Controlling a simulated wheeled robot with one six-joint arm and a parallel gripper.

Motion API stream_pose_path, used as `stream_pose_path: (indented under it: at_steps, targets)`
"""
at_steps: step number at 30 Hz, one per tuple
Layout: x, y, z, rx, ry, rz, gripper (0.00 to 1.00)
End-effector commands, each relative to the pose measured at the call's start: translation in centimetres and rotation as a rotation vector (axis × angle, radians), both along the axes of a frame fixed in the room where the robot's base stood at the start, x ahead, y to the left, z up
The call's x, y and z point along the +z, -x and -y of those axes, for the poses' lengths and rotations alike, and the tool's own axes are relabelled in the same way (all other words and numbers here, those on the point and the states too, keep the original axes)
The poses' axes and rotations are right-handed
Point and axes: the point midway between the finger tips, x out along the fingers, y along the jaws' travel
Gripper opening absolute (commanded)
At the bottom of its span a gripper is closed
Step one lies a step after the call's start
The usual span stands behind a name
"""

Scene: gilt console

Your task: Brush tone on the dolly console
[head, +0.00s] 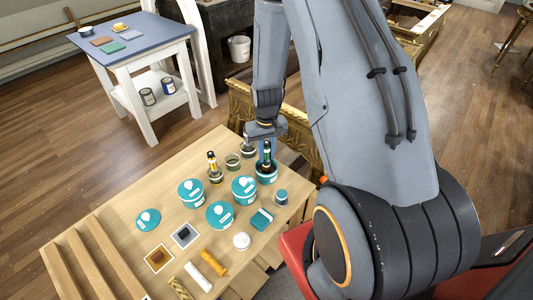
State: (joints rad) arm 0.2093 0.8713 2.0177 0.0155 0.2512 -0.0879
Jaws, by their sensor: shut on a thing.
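My gripper (266,138) points down over the back right of the wooden workbench. It is shut on a brush (267,150) with a dark handle. The brush stands roughly upright, its lower end inside an open teal pot (266,175), so its bristles are hidden. A second brush (212,161) with a dark and yellow handle stands in a jar (215,177) to the left. A gilt carved console (303,132) stands behind the bench, partly hidden by my arm. I cannot tell whether it is on a dolly.
A blue-topped table (157,37) stands back left. Wooden floor is open between them.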

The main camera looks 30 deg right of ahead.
Motion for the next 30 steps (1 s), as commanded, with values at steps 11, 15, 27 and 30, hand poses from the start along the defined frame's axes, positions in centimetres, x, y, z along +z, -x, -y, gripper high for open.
stream_pose_path:
  at_steps: [11, 15, 27, 30]
  targets:
    - [-0.2, 0.1, 0.0, 0.000, 0.000, -0.002, 0.00]
    - [0.3, 0.1, 0.0, 0.000, 0.000, -0.002, 0.00]
    - [3.3, 0.1, 0.0, 0.000, 0.000, 0.000, 0.00]
    - [4.1, 0.1, 0.0, 0.000, 0.000, 0.000, 0.00]
